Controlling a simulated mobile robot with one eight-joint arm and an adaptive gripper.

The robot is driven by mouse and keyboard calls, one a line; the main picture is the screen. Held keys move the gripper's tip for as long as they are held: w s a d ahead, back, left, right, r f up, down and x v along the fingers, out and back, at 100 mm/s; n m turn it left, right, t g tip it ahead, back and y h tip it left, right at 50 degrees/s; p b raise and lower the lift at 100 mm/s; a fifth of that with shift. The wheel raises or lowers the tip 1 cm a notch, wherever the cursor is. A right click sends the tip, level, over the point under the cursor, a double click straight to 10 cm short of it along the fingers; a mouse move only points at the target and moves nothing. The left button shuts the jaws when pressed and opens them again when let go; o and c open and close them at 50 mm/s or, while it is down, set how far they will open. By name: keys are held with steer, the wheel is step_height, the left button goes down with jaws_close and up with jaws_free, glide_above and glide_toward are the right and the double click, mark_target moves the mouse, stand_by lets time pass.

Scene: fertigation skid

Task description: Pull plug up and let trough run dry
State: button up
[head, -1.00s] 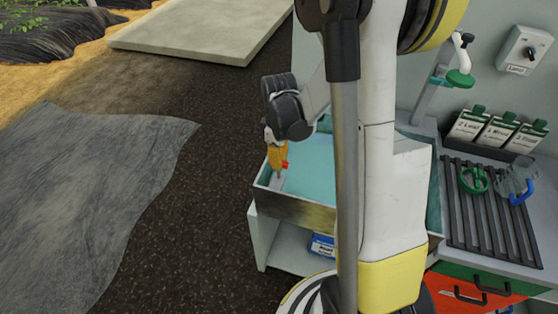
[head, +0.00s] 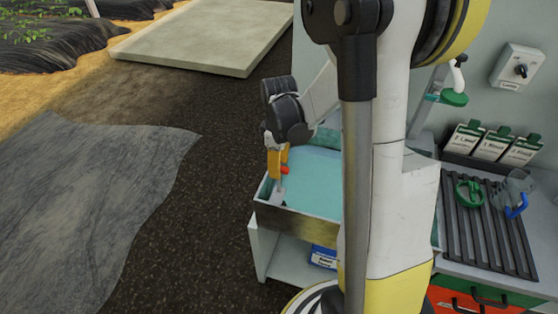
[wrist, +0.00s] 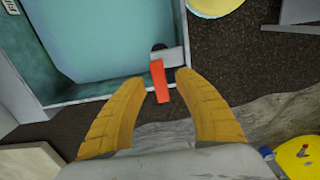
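The teal trough (head: 262,192) holds pale blue-green water (head: 314,175), which also shows in the wrist view (wrist: 100,35). A red-orange tab (wrist: 159,80), seemingly the plug's pull, stands at the trough's near end beside a pale grey block (wrist: 170,58). The tab also shows in the head view (head: 285,170). My gripper (wrist: 158,74) has its two yellow fingers spread, one on each side of the tab, with a gap on both sides. In the head view my gripper (head: 280,168) hangs over the trough's left end. The plug's lower part is hidden.
Right of the trough, a slatted rack (head: 485,225) carries a green ring-shaped item (head: 468,193) and a clear jug with a blue handle (head: 515,200). Several labelled packets (head: 494,143) stand behind. A blue-labelled box (head: 323,257) sits on the shelf below.

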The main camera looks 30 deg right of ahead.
step_height(320, 180, up, 12)
stand_by(0.4)
stand_by(0.3)
